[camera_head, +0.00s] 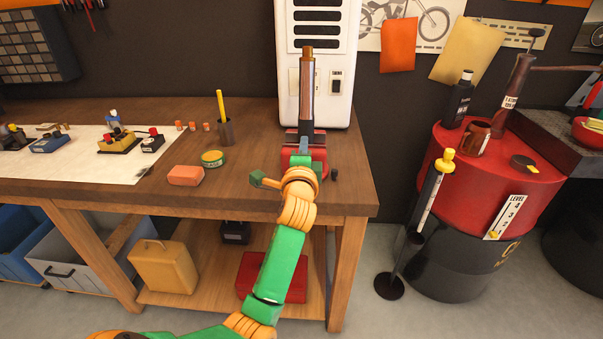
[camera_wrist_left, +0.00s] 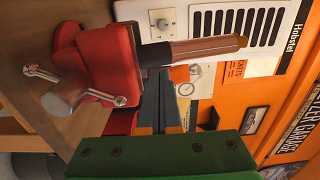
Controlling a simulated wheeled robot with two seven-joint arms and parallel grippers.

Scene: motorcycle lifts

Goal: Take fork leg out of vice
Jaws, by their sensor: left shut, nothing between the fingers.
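The vice's metal handle bar (camera_wrist_left: 75,88) has ball ends. My left gripper (camera_wrist_left: 161,76) is shut and empty, its dark fingertips close to the lower fork leg. I cannot tell whether they touch. In the head view my arm partly hides the vice. My right gripper is out of view.
A white cabinet (camera_head: 315,20) stands behind the vice. On the bench (camera_head: 90,188) are a pen cup (camera_head: 225,131), a green tin (camera_head: 213,158) and a pink block (camera_head: 186,175). A red drum (camera_head: 490,170) stands to the right, beyond a gap.

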